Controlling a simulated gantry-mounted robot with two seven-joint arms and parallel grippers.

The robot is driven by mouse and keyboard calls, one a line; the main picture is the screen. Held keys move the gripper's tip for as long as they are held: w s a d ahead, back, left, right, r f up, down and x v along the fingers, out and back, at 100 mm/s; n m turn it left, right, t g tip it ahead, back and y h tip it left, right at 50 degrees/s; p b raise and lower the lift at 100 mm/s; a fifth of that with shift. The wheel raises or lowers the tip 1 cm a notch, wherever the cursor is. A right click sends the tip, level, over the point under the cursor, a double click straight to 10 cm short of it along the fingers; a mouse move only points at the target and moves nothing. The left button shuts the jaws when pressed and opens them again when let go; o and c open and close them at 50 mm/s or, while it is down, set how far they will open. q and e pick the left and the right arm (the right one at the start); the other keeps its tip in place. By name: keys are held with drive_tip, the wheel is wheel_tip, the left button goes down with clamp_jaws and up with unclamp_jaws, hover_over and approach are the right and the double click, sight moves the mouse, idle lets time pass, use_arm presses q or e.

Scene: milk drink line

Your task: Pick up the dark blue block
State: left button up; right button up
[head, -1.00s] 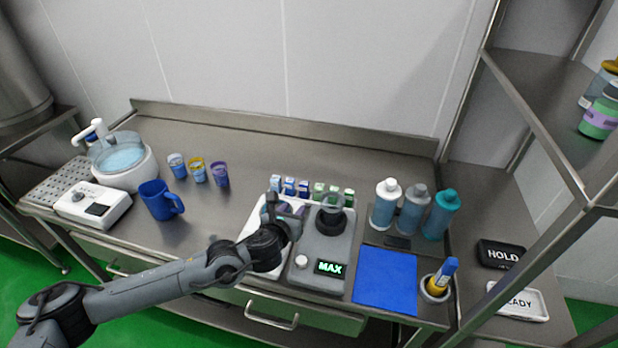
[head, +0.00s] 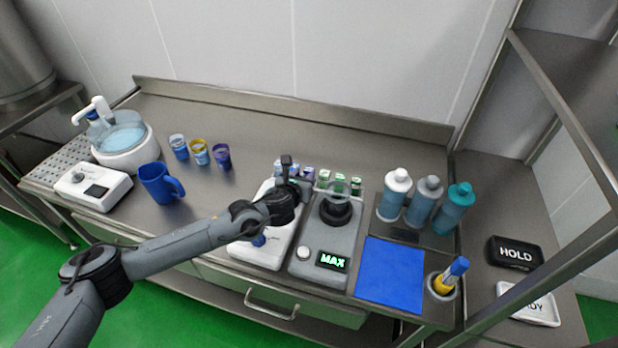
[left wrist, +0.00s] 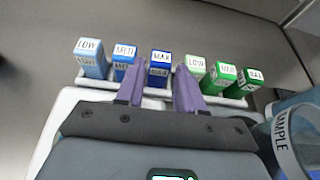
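The dark blue block (left wrist: 160,65), with a white MAX label, stands in the left wrist view in a row between a mid-blue block (left wrist: 124,56) and a light green block (left wrist: 195,68). My left gripper (left wrist: 161,72) is open, with its purple fingers apart. The dark blue block shows in the gap between the fingertips; I cannot tell how deep the fingers reach around it. In the head view the left gripper (head: 289,172) hangs at the row and partly hides the blocks on its left. My right gripper is in neither view.
Light blue (left wrist: 90,58) and green (left wrist: 220,78) blocks share the pale rack close by. A grey device with a MAX display (head: 333,260) and a clear cup stands right of the gripper. Bottles (head: 424,200) and a blue mat (head: 390,275) lie further right. A blue mug (head: 158,184) stands left.

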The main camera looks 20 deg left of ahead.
sight(308, 171)
use_arm(q)
drive_tip(key=shift+b+x, duration=0.4)
drive_tip(key=shift+x, duration=1.8)
drive_tip(key=shift+d+f, duration=0.1)
drive_tip(key=shift+f, duration=0.05)
clamp_jaws()
